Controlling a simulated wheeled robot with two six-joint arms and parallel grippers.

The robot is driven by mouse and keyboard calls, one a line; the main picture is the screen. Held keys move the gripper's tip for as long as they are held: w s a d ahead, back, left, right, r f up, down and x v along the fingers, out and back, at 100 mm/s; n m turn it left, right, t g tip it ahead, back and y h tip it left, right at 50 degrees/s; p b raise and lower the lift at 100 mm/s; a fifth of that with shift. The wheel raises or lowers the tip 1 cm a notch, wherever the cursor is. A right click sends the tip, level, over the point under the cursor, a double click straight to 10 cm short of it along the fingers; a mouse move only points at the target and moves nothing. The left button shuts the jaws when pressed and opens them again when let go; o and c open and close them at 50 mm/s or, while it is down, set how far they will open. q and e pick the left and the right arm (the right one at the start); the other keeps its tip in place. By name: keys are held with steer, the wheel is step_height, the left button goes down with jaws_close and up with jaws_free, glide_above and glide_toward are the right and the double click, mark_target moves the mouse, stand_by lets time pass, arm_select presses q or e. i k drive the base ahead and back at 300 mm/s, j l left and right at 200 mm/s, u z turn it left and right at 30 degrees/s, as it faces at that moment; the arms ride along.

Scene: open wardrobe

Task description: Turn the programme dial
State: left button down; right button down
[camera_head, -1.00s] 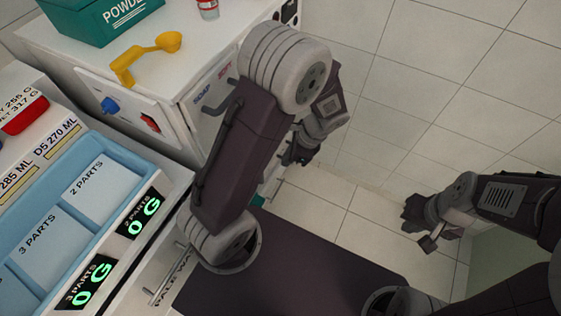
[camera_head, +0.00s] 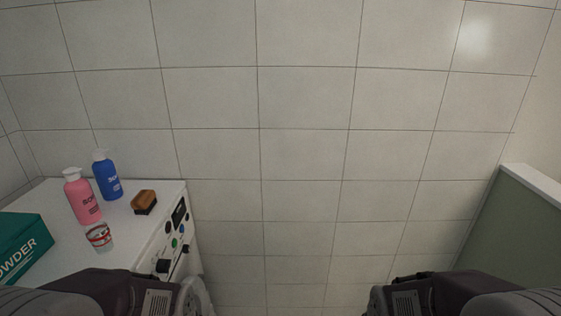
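A white machine (camera_head: 140,235) stands at the lower left, its front panel facing right and seen at a steep angle. The panel carries a dark display (camera_head: 180,214), a green button (camera_head: 174,243), a blue button (camera_head: 182,229) and a black knob (camera_head: 163,266) low on it. The knob may be the programme dial; I cannot read its marks or setting. My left arm covers the panel's lower part. Both my arms show at the bottom edge, but neither gripper is in view.
On the machine top are a pink pump bottle (camera_head: 83,200), a blue pump bottle (camera_head: 106,178), a brown brush (camera_head: 144,201), a clear cup with red marking (camera_head: 98,238) and a teal powder box (camera_head: 24,246). A green partition (camera_head: 515,225) stands at right. Tiled wall (camera_head: 310,120) lies behind.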

mark_target(162, 265)
steer(key=u, duration=1.15)
